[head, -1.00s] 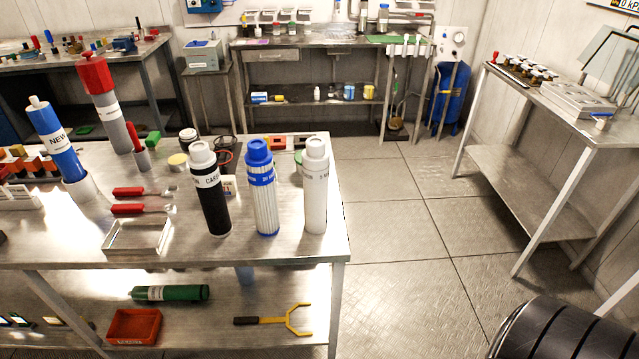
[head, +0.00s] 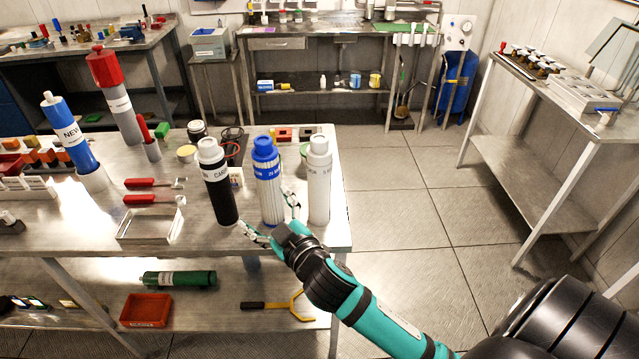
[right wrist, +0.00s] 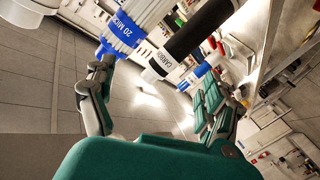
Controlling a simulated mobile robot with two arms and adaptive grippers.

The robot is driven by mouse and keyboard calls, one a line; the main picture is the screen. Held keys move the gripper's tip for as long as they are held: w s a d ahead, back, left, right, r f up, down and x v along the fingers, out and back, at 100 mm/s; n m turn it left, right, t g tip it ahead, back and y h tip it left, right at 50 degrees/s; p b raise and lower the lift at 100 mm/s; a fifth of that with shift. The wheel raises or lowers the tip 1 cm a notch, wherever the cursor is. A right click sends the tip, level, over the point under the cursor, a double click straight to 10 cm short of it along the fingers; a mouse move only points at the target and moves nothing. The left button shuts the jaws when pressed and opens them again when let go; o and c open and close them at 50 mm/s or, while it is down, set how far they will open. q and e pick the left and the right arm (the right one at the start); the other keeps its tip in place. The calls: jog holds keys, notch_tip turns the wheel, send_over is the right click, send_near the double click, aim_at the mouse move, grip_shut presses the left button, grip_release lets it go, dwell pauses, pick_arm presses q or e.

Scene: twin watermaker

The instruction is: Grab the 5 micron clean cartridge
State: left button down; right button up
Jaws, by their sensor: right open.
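The 5 micron cartridge (head: 319,185) is the white one, upright at the table's right edge, rightmost of three in a row. The white shape at the top left of the right wrist view (right wrist: 30,6) looks like its cap. The 20 micron cartridge (head: 267,180), with a blue cap, stands beside it and shows in the right wrist view (right wrist: 122,32). The black carbon cartridge (head: 219,190) is to its left. My right gripper (head: 268,214) is open, with its fingers spread near the 20 micron cartridge's lower part. I cannot tell whether they touch it. My left gripper is not in view.
A metal tray (head: 150,224) and red-handled tools (head: 150,183) lie left of the cartridges. A lower shelf holds a green cylinder (head: 178,279) and red bin (head: 146,310). Open floor (head: 400,230) lies right of the table; a side bench (head: 550,110) stands beyond.

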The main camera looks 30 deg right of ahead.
jog(key=w+a+r+n+t+y, duration=0.1)
jog(key=a+r+n+t+y, duration=0.1)
jog(key=a+r+n+y, duration=0.45)
jog(key=w+a+r+n+t+y, duration=0.15)
jog(key=r+n+y, duration=0.3)
jog(key=r, duration=0.55)
jog(key=s+a+r+n+g+y, duration=0.2)
jog(key=a+r+n+g+y, duration=0.25)
jog(key=n+g+y, duration=0.35)
jog(key=n+g+h, duration=0.7)
jog(key=g+h, duration=0.1)
jog(key=h, duration=1.3)
send_near(322, 142)
jog(key=p+x, duration=0.4)
jog(key=x, duration=0.5)
jog(key=shift+w+f, duration=0.15)
jog(key=shift+f, duration=0.15)
jog(key=p+x, duration=0.1)
jog(key=x, duration=0.1)
jog(key=p+x, duration=0.2)
jog(key=shift+f, duration=0.5)
jog(key=shift+w+f, duration=0.1)
jog(key=shift+f, duration=0.2)
jog(key=c, duration=1.7)
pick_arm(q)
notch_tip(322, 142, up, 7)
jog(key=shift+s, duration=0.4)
pick_arm(e)
jog(key=shift+r, duration=0.1)
jog(key=shift+c, duration=0.2)
